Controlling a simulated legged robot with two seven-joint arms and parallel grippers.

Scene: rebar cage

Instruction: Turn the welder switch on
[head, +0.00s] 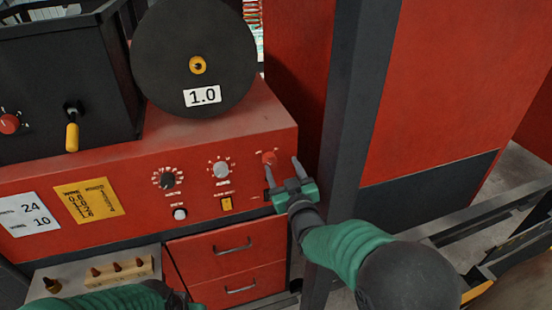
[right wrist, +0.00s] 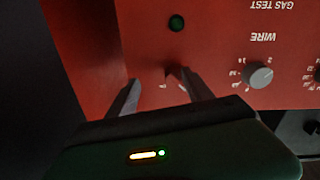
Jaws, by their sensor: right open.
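The red welder (head: 120,165) has a front panel of knobs and labels. A small red rotary switch (head: 269,158) sits at the panel's upper right. My right gripper (head: 283,166) is open and empty at the panel, one finger just below the switch and the other to its right. In the right wrist view the panel appears upside down, and the open right gripper (right wrist: 159,78) reaches to the red face. A dark reddish shape by one fingertip may be the switch; contact is unclear. My left arm shows at the bottom edge of the head view, its fingers out of sight.
A dark upright post (head: 352,120) stands close right of my right gripper. Two other knobs, grey (head: 221,169) and black (head: 167,180), sit left of the switch. Drawers (head: 235,265) lie below. A black disc marked 1.0 (head: 190,50) stands on top.

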